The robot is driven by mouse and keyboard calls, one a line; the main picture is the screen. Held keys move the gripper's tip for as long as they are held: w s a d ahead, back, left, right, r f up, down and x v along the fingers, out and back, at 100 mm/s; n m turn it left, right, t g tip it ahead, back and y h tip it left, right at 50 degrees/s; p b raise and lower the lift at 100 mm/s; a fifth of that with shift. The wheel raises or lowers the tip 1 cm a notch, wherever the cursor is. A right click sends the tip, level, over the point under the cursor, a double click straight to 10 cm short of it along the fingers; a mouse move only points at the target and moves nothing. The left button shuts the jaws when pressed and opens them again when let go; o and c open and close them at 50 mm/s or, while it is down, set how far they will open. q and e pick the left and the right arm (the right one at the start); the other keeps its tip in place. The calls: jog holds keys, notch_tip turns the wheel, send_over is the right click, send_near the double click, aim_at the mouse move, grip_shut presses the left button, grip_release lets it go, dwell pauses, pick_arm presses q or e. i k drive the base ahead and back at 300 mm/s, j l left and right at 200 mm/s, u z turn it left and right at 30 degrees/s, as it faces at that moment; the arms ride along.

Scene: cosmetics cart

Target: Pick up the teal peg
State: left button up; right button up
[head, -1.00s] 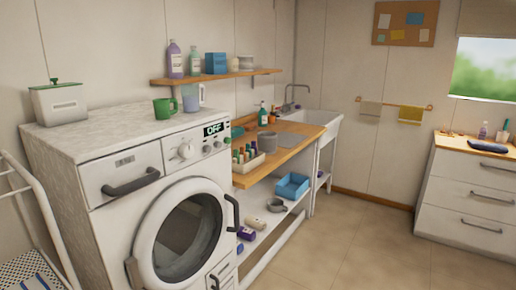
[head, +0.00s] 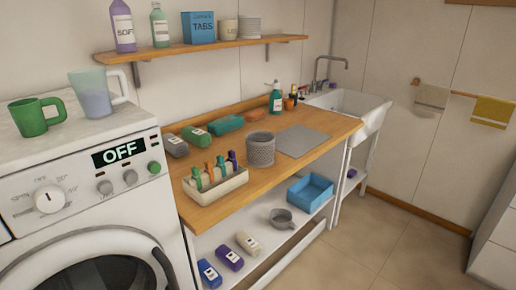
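A pale tray (head: 222,188) stands near the front left of the wooden worktop and holds several small upright coloured pegs in a row. A teal-green peg (head: 220,166) stands in this row between an orange peg (head: 209,171) and a purple peg (head: 232,160). Another green peg (head: 197,178) stands at the left end. At this size I cannot tell for sure which green one is the teal peg. The lower parts of the pegs are hidden by the tray wall. Neither of my grippers is in view.
A grey woven pot (head: 261,152) stands right of the tray, with a grey board (head: 300,141) beyond. The washing machine (head: 85,190) borders the worktop on the left. Below, a shelf holds bottles, a grey cup (head: 282,218) and a blue bin (head: 310,193).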

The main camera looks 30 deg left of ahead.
aim_at(220, 163)
jog(key=i+l+u, duration=0.1)
jog(key=i+u, duration=0.3)
jog(key=i+l+u, duration=0.4)
jog(key=i, duration=0.2)
jog(key=j, duration=0.1)
